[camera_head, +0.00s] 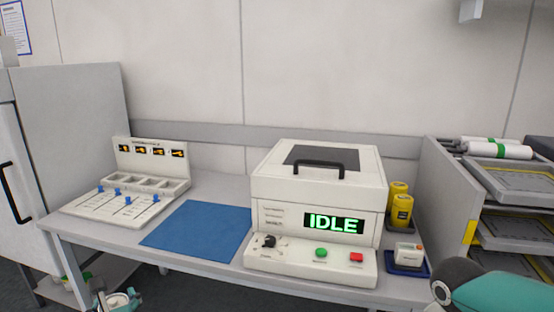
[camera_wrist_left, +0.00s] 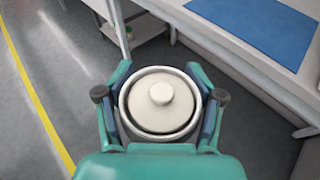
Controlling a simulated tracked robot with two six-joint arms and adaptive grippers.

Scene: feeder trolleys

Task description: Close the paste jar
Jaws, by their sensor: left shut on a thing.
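The paste jar (camera_wrist_left: 160,103) is a round, white, metal-rimmed jar, seen from above in the left wrist view. A pale disc with a small raised round knob in its middle sits inside its rim. My left gripper (camera_wrist_left: 160,110) is shut on the jar, with its teal and dark fingers at either side of it. In the head view the left gripper (camera_head: 118,301) and jar show at the bottom left edge, in front of the table and partly cut off. The jar's lower body is hidden. My right gripper is out of view; only a teal arm part shows at bottom right.
The table holds a blue mat (camera_head: 198,228), a white machine (camera_head: 312,228) reading IDLE, and a slotted panel (camera_head: 140,185). A tray rack (camera_head: 446,205) is at right. The mat is clear.

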